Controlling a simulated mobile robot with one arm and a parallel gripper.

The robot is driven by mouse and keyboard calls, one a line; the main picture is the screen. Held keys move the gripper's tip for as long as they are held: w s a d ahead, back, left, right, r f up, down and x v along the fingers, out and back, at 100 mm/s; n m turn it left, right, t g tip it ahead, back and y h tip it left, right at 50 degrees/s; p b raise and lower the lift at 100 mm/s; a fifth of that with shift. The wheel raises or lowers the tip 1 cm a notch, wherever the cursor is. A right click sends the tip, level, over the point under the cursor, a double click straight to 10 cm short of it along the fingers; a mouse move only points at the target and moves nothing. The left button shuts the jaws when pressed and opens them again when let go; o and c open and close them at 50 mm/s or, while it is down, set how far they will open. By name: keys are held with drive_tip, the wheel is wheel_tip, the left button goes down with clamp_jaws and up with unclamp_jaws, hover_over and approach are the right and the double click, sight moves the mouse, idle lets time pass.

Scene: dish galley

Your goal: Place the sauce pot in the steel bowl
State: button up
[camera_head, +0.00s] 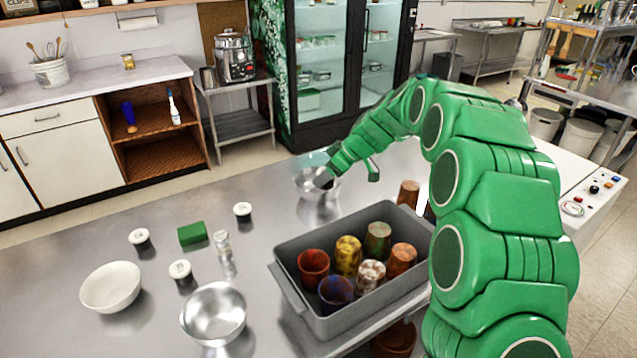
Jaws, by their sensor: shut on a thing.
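My gripper (326,179) is at the far part of the steel table, at the right side of a steel bowl (306,190). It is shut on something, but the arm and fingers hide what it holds. A dark shape shows at the fingers over the bowl; I cannot tell whether it is a fingertip or a sauce pot. Three small dark pots with white lids stand upright on the table: one at the back (242,210), one at the left (140,238) and one nearer the front (181,271). A second steel bowl (213,314) stands empty at the front.
A grey tub (289,290) with several coloured cups stands right of the middle, below my arm. A brown cup (408,194) stands behind it. A white bowl (110,288), a green block (192,234) and a clear shaker (223,246) stand left. Table between shaker and tub is clear.

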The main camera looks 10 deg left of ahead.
sight(322, 170)
drive_tip(key=shift+w+a+f, duration=0.85)
drive_tip(key=shift+w+f, duration=0.75)
drive_tip(key=shift+w, duration=0.35)
drive_tip(key=shift+w+a+f, duration=0.8)
drive_tip(key=shift+w+f, duration=0.8)
drive_tip(key=shift+w, duration=0.4)
drive_tip(key=shift+w+a+f, duration=0.85)
drive_tip(key=shift+w+f, duration=0.75)
drive_tip(key=shift+w, duration=0.35)
drive_tip(key=shift+f, duration=1.45)
drive_tip(key=shift+f, duration=0.15)
drive_tip(key=o, duration=1.2)
drive_tip(key=shift+c, duration=0.2)
